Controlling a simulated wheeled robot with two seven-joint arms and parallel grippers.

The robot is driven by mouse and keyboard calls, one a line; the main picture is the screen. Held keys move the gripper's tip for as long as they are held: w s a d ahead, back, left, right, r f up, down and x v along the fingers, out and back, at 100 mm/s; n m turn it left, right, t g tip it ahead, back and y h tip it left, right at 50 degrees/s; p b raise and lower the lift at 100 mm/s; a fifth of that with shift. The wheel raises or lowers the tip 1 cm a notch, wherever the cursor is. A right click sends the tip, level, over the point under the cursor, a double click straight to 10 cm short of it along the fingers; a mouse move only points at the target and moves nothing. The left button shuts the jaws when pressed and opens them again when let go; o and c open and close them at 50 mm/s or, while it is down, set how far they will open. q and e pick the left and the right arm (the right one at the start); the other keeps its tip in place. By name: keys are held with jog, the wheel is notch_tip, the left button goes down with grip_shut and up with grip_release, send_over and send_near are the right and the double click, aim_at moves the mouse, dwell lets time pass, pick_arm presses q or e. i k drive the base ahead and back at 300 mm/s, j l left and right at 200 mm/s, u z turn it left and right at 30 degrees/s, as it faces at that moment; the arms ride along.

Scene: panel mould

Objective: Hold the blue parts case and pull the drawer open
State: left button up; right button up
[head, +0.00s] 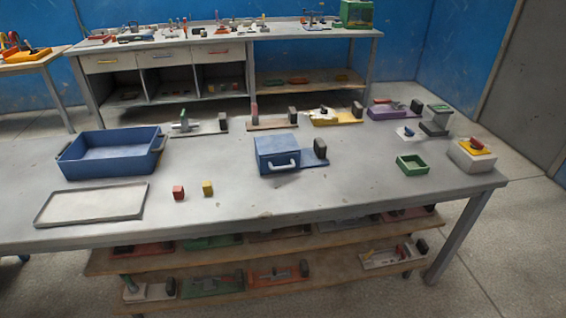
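The blue parts case (276,147) stands on the grey table, right of the middle. It is a small box with a flat top. Its drawer front (281,166) faces the near side and carries a white curved handle (285,163). The drawer looks shut. A blue flat base (313,160) with a dark upright block (320,149) sits at the case's right side. Neither of my grippers shows in the head view, and nothing touches the case.
A blue bin (68,156) and a grey tray (92,204) lie at left. A red cube (178,192) and a yellow cube (207,188) sit left of the case. A green tray (412,165) stands at right. Several fixtures line the back. The table in front of the case is clear.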

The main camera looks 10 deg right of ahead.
aim_at(289, 160)
jog(key=i+j+z, duration=0.15)
jog(key=z, duration=0.25)
jog(key=i+j+z, duration=0.25)
jog(key=z, duration=0.15)
jog(key=i, duration=0.05)
